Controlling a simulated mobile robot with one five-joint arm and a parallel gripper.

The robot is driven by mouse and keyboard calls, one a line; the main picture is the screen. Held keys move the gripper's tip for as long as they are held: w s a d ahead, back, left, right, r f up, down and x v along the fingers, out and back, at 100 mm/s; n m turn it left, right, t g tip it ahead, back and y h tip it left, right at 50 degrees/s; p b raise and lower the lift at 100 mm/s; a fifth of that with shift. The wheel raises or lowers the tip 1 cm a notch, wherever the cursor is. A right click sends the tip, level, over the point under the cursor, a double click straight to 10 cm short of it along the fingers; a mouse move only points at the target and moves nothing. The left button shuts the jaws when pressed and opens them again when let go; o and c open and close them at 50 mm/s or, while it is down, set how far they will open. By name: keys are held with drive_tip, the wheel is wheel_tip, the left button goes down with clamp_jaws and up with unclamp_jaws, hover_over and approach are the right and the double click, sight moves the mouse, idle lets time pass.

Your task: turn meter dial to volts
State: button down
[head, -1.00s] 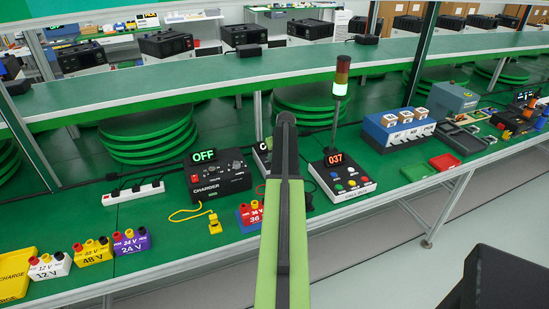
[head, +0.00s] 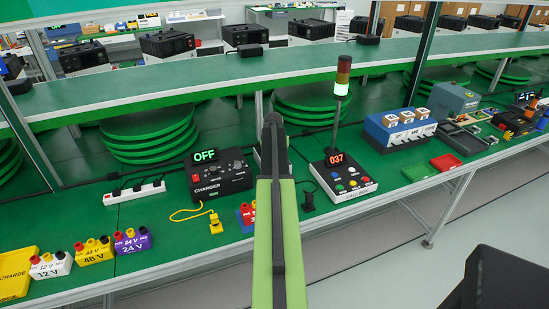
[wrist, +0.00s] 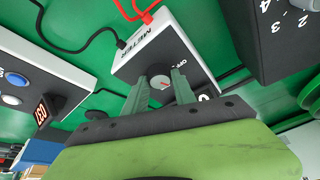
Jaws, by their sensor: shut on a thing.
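The meter (wrist: 138,65) is a white-sided box with a dark face, seen in the wrist view with its METER lettering and OFF mark. Its round dial (wrist: 161,83) is pale with a red pointer mark. My gripper (wrist: 163,87) has its green fingers on either side of the dial and is shut on it. Part of the dial and face is hidden by the fingers, and only some dial marks can be read. In the head view my arm hides the gripper and nearly all of the meter.
The charger (head: 220,182), showing OFF, stands left of my arm; its dark side (wrist: 262,40) is close right in the wrist view. The call box (head: 350,192), showing 037, stands right. Red and black leads run from the meter. Battery blocks line the front left edge.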

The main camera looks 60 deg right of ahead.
drive_tip(key=shift+w, duration=0.2)
drive_tip(key=c, duration=1)
unclamp_jaws()
drive_tip(key=shift+c, duration=0.2)
drive_tip(key=shift+s, duration=0.1)
drive_tip(key=shift+r, duration=0.1)
drive_tip(key=p+v, duration=1.6)
drive_tip(key=v, duration=0.1)
drive_tip(key=shift+a, duration=0.1)
